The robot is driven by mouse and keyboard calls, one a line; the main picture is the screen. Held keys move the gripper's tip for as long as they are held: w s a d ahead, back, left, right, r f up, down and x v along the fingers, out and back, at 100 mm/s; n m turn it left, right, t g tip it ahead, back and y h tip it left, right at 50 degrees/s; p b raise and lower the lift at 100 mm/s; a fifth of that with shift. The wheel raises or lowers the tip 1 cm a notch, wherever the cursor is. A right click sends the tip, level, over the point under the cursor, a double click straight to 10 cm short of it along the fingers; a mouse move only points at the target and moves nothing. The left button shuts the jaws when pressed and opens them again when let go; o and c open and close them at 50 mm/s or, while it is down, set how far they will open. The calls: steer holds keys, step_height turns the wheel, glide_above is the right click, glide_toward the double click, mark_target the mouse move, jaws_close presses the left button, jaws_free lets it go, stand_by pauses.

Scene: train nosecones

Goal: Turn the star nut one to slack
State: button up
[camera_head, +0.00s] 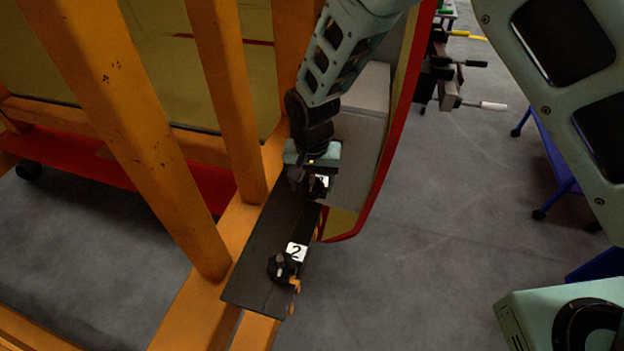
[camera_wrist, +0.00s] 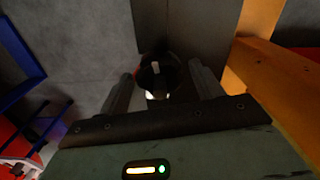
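Star nut one (camera_wrist: 158,75) is a dark round knob with a pale mark on top, on the dark plate (camera_head: 259,247). In the wrist view it lies between the two fingers of my gripper (camera_wrist: 162,86), near their tips. The fingers are spread, and a gap shows on each side of the knob. In the head view my gripper (camera_head: 311,178) is over the far end of the plate and mostly hides this nut. A white label (camera_head: 323,181) shows partly by the fingers; its number is not readable.
A second black star nut (camera_head: 282,267) with a label "2" (camera_head: 296,252) sits at the plate's near end. Orange frame beams (camera_head: 150,140) stand close on the left. A red-edged yellow shell (camera_head: 342,224) is right of the gripper. Grey floor (camera_head: 430,220) is open at right.

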steer(key=c, duration=0.8)
